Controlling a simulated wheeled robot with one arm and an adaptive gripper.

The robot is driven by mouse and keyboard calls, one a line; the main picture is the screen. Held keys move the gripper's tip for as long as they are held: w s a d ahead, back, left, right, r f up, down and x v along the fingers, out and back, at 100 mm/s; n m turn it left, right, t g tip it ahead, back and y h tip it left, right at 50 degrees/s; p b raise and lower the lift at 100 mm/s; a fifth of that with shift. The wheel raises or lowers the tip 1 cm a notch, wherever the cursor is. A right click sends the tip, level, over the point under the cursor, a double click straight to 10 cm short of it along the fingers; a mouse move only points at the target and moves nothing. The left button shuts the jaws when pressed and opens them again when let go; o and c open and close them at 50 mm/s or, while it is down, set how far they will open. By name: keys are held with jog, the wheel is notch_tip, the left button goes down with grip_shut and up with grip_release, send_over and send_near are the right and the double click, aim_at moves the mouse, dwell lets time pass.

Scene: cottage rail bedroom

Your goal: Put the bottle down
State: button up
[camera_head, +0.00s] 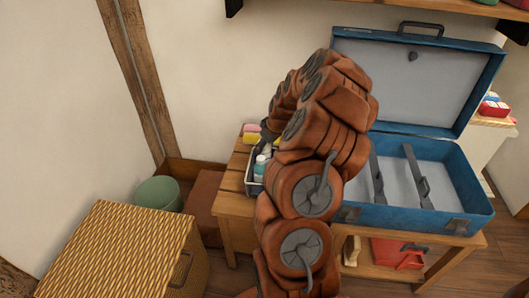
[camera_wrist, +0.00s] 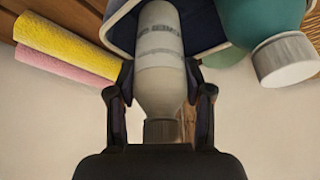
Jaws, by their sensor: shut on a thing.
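In the wrist view, my gripper (camera_wrist: 161,90) is shut on a pale grey-white bottle (camera_wrist: 160,68) with a dark grey cap, one finger on each side near its shoulder. The bottle's far end is at the mouth of a dark blue-lined caddy (camera_wrist: 121,32); I cannot tell whether it touches the caddy floor. A teal bottle (camera_wrist: 256,18) with a white cap is beside it on the right. In the head view, small bottles (camera_head: 260,165) show in the caddy on the wooden table (camera_head: 234,190).
Yellow and pink rolls (camera_wrist: 62,47) lie left of the caddy in the wrist view. An open blue case (camera_head: 440,180) fills the table's right side. A woven basket (camera_head: 115,245) and green bin (camera_head: 159,194) stand at left. A shelf (camera_head: 470,8) hangs above.

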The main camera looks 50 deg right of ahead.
jog(key=shift+f, duration=1.3)
jog(key=shift+f, duration=0.2)
jog(key=o, duration=1.4)
jog(key=shift+c, duration=0.2)
